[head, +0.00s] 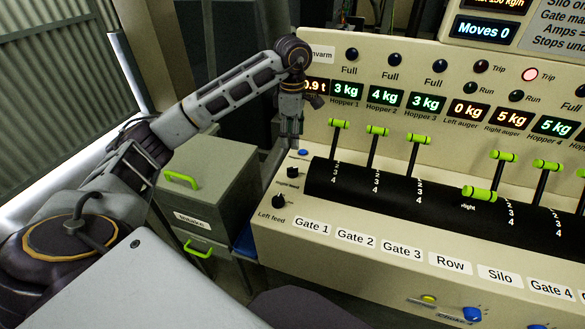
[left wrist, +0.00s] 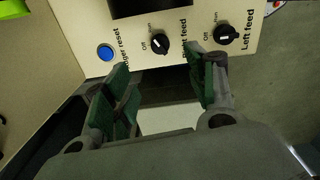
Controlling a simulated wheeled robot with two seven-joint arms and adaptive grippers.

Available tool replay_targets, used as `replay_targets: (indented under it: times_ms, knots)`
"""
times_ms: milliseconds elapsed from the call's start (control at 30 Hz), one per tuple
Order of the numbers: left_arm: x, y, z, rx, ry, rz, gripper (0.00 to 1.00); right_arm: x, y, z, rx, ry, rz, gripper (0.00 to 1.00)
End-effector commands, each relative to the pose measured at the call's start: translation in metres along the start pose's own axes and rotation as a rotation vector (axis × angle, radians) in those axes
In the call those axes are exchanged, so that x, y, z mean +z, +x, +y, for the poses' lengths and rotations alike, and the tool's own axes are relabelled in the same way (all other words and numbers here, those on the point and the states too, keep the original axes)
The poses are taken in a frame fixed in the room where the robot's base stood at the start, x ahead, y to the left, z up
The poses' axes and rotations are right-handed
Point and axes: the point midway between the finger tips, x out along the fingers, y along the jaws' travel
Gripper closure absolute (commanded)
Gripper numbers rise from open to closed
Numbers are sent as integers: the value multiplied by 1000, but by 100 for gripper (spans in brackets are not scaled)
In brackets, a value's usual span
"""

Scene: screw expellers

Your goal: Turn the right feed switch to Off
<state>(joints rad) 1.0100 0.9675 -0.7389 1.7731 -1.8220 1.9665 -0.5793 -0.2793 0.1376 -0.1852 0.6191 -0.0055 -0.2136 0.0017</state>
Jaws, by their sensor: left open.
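The right feed switch (left wrist: 160,44) is a black knob with a white mark, on the cream panel in the left wrist view. Small Off and Run labels stand beside it; which one its mark points to is too small to tell. In the head view the right feed switch (head: 292,172) sits above the left feed switch (head: 278,200). The left feed switch (left wrist: 227,36) also shows in the left wrist view. My left gripper (head: 291,137) points down over the panel's left end. Its green-padded fingers (left wrist: 160,72) are open and empty, apart from the knob. My right gripper is out of view.
A blue reset button (left wrist: 105,53) is close to the right feed switch. A black curved panel (head: 385,192) with several green-handled levers lies to the right. A grey-green drawer cabinet (head: 205,170) stands left of the console.

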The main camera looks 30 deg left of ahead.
Motion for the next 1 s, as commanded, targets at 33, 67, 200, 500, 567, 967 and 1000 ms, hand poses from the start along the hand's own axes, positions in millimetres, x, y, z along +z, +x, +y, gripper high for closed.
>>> replay_targets:
  times_ms: [33, 67, 200, 500, 567, 967, 1000]
  knots:
    - [0, 3, 0, -1, 0, 1, 44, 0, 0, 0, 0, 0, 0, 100]
    - [0, 5, 0, -2, 0, 1, 44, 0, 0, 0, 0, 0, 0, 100]
    - [0, 16, 0, -2, 0, 0, 44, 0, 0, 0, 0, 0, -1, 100]
    - [0, 50, -1, -2, 0, 0, 44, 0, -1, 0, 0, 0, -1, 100]
    - [0, 57, -1, -2, 0, 1, 44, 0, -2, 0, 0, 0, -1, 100]
    - [0, 107, -1, -2, 0, 0, 44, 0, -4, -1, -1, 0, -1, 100]
    - [0, 112, -1, -2, -1, 1, 44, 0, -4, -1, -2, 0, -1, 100]
